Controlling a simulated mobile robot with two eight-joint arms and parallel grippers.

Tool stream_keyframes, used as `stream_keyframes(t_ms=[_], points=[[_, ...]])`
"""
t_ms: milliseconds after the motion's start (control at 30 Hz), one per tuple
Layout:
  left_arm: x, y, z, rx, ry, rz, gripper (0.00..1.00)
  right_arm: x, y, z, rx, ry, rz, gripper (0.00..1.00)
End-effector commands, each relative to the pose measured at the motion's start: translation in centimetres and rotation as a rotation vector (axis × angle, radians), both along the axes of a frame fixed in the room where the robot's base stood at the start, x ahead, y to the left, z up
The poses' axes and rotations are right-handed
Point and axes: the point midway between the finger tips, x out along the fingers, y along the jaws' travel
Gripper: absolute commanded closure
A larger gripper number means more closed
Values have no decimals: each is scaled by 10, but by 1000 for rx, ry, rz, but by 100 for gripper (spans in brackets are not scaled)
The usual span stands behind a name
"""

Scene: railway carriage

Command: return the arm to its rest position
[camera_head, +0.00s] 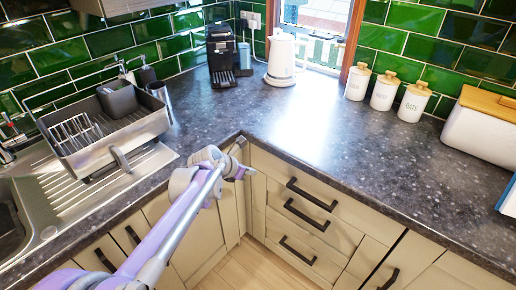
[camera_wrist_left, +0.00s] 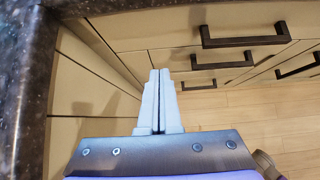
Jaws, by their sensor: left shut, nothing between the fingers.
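My left arm (camera_head: 170,232) reaches in from the bottom left of the head view, lilac and white. Its gripper (camera_head: 240,146) is at the inner corner of the L-shaped counter, near the counter edge. In the left wrist view the left gripper (camera_wrist_left: 159,75) is shut, its two pale fingers together with nothing between them. Beyond the fingers are drawer fronts and the wooden floor. My right gripper is in neither view.
The dark counter (camera_head: 330,140) edge runs close beside the left gripper. Drawers with dark handles (camera_head: 305,214) are below it. A dish rack (camera_head: 105,140) stands by the sink (camera_head: 12,225). A coffee machine (camera_head: 221,55), a white kettle (camera_head: 281,60) and canisters (camera_head: 384,90) stand at the back.

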Motion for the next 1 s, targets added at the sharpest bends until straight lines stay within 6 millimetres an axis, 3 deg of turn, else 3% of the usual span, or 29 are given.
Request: stream_keyframes(t_ms=[167,267,367,600,800,1000], points=[[-4,2,4,18,-8,-16,100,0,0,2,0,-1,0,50],[-22,7,15,103,-46,-97,100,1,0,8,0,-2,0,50],[-57,16,32,272,-118,-264,100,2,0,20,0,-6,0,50],[-170,49,63,794,-308,-848,100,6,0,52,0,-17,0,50],[-261,78,65,1179,-420,-1388,100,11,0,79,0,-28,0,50],[-327,101,54,1430,-477,-1855,100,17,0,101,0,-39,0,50]])
